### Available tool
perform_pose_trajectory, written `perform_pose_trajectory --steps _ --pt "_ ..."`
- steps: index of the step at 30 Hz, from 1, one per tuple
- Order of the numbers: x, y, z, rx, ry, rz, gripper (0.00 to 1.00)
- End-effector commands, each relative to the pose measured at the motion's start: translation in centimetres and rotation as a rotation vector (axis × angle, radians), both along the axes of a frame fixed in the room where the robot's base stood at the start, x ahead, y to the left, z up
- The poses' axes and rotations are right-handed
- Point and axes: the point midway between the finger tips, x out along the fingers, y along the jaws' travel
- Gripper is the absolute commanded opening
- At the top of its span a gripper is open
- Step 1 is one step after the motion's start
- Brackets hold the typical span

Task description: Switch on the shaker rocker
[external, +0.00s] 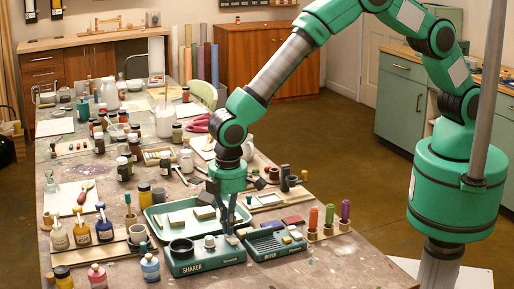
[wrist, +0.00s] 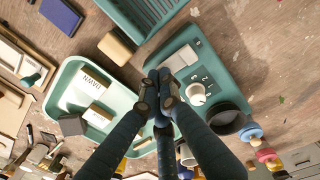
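The shaker (external: 200,264) is a green box with a white SHAKER label, at the front of the table. In the wrist view its top (wrist: 214,72) carries a pale grey rocker (wrist: 182,58), a white knob (wrist: 197,95) with marks around it and a dark round cup (wrist: 226,119). My gripper (external: 229,229) points down over the shaker's right end. In the wrist view its fingertips (wrist: 160,90) are together, with nothing seen between them, just beside the rocker. I cannot tell whether they touch the shaker. The rocker's tilt is not clear.
A pale green tray (external: 155,217) with blocks lies behind the shaker. A ribbed green box (external: 262,248) stands close on its right, with a tan block (wrist: 116,48) between. Pigment bottles (external: 104,228) stand left. Colored-handled tools (external: 313,220) stand right.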

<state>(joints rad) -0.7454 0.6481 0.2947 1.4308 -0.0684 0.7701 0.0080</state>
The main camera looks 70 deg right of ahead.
Motion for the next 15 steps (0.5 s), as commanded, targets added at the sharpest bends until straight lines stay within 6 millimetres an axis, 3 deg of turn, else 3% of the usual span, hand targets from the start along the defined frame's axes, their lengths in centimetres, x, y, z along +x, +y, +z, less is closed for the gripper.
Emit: perform_pose_trajectory --steps 15 --pt "-0.84 0.85 0.67 -0.001 -0.001 0.001 0.00"
